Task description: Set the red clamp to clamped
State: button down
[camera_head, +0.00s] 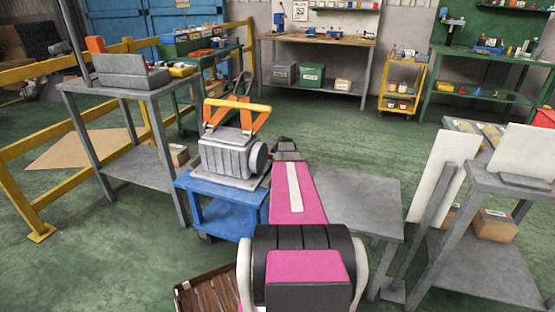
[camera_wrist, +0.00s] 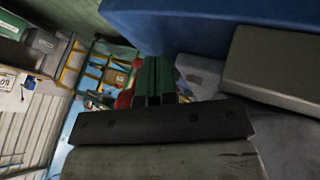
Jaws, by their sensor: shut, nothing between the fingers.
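No clearly red clamp shows in the head view. A grey ribbed housing (camera_head: 230,155) with orange arms and a yellow-orange bar (camera_head: 238,107) above it sits on a blue cart (camera_head: 228,194). My gripper (camera_head: 287,146) is just right of the housing, at the far end of my pink arm, and looks small and dark. In the wrist view my gripper (camera_wrist: 154,84) is shut, with its fingers together and nothing between them. A small red part (camera_wrist: 125,98) shows left of the fingers; I cannot tell whether it is the clamp or whether it touches them.
A grey table (camera_head: 355,198) stands right of my arm. White panels (camera_head: 443,175) stand at the right. A brown crate (camera_head: 205,290) is low in front.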

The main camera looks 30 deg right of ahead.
jog(key=shift+w+d+n, duration=0.15)
jog(key=shift+d+n, duration=0.1)
jog(key=shift+n, duration=0.05)
jog(key=shift+d, duration=0.1)
jog(key=shift+w+d+n+y, duration=0.5)
jog(key=shift+d+n+y, duration=0.2)
jog(key=shift+n, duration=0.1)
jog(key=w+d+n+g+y, duration=0.2)
jog(key=w+n+y, duration=0.3)
jog(key=w+n, duration=0.5)
jog(key=shift+w+d+g+y, duration=0.35)
jog(key=shift+w+d, duration=0.3)
jog(key=shift+w, duration=0.8)
